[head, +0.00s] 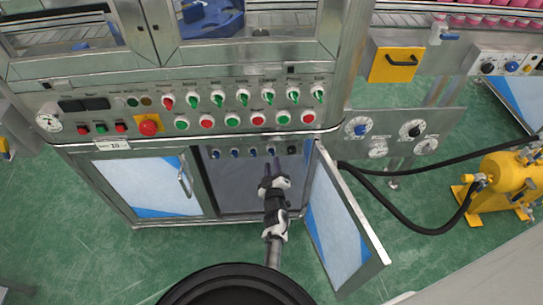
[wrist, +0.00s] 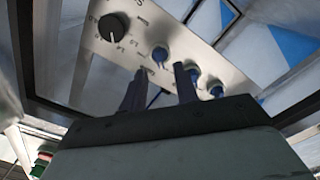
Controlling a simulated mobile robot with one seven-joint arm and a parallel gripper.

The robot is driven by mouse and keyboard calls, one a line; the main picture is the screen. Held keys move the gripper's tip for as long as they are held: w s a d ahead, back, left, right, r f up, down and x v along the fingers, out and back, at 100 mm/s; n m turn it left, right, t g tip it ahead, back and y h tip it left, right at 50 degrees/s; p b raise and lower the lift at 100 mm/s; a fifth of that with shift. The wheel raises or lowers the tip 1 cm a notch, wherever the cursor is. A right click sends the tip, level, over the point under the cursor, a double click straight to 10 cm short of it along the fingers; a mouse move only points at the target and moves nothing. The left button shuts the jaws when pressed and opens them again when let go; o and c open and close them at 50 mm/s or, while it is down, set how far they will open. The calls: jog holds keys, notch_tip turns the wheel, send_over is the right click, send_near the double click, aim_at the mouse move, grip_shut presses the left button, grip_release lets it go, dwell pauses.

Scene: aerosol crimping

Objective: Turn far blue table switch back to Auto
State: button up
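A row of small blue switches sits on a grey panel under the main control panel, inside the open cabinet. In the head view one blue switch (head: 253,152) is left of my fingertips and another blue switch (head: 216,153) is at the row's left end. My gripper (head: 271,168) reaches into the cabinet just below the row. In the wrist view my gripper (wrist: 160,78) is open and empty, its two dark fingers apart. One blue switch (wrist: 160,54) shows just beyond the gap, apart as far as I can see. Others (wrist: 215,90) are to the right. Switch labels are unreadable.
The cabinet's right door (head: 340,225) stands open beside my arm; the left door (head: 150,187) is shut. A black knob (wrist: 113,27) is on the same panel. Above are several green and red switches and a red emergency button (head: 148,125).

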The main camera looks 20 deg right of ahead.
jog(key=p+v, duration=0.1)
jog(key=v, duration=0.8)
jog(key=shift+p, duration=0.3)
jog(key=shift+s, duration=0.1)
